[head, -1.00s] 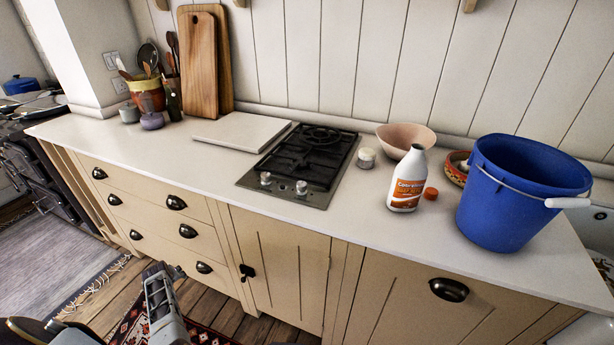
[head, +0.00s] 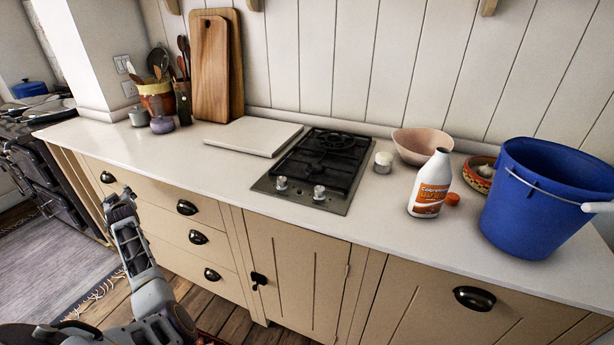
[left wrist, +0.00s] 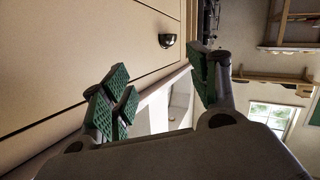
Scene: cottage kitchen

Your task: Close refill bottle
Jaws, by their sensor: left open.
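The refill bottle (head: 431,186) is white with an orange label and stands upright on the counter, right of the hob. Its neck looks dark and uncapped. An orange cap (head: 453,199) lies on the counter just right of the bottle's base. My left gripper (head: 120,199) is raised in front of the drawers at the left, far from the bottle and cap. In the left wrist view its green-padded fingers (left wrist: 165,95) are apart with nothing between them. My right gripper is not in view.
A blue bucket (head: 541,203) stands close right of the cap. A pink bowl (head: 421,146), a small white-lidded jar (head: 383,162) and a patterned bowl (head: 478,178) sit near the bottle. The gas hob (head: 318,168) lies left of it. The counter's front strip (head: 380,222) is clear.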

